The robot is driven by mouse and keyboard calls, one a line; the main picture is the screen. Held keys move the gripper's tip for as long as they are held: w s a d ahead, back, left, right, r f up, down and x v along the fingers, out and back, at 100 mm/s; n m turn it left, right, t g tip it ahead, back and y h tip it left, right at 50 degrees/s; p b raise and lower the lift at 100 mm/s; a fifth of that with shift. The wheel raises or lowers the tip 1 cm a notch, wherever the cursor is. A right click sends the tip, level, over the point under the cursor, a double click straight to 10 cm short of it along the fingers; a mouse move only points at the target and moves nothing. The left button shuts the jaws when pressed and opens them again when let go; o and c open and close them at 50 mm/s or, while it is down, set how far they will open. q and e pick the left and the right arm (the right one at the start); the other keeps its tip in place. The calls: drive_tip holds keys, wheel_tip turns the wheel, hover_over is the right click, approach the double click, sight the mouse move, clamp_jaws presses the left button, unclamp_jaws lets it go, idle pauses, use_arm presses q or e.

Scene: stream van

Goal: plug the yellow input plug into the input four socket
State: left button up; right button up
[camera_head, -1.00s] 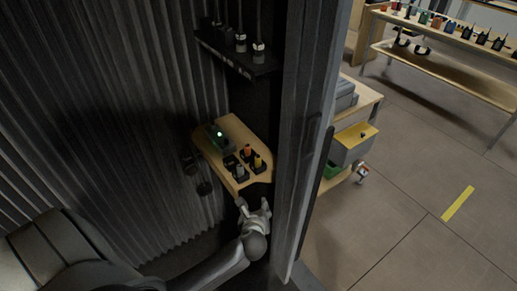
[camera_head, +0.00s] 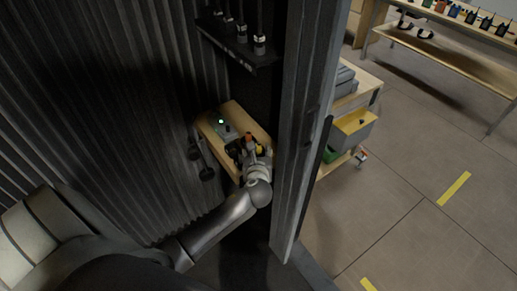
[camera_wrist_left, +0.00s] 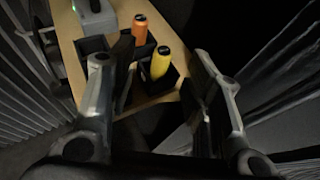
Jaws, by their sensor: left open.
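The yellow plug (camera_wrist_left: 160,62) stands upright in a black holder on a small wooden shelf (camera_wrist_left: 68,22). It also shows small in the head view (camera_head: 259,149). My left gripper (camera_head: 256,158) is over the front of the shelf; in the left wrist view its open fingers (camera_wrist_left: 158,88) stand on either side of the yellow plug, with nothing held. An orange plug (camera_wrist_left: 139,28) stands just behind the yellow one. I cannot tell which socket is input four. My right gripper is not in view.
A grey box with a green light (camera_head: 222,128) sits at the shelf's back left. A dark door post (camera_head: 292,130) stands close right of the shelf. A yellow-topped bin (camera_head: 352,126) is outside.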

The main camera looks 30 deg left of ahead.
sight(259, 146)
use_arm(q)
drive_tip(key=shift+d+x, duration=0.2)
drive_tip(key=shift+x, duration=2.15)
drive_tip(key=shift+f, duration=0.1)
drive_tip(key=shift+c, duration=0.2)
clamp_jaws()
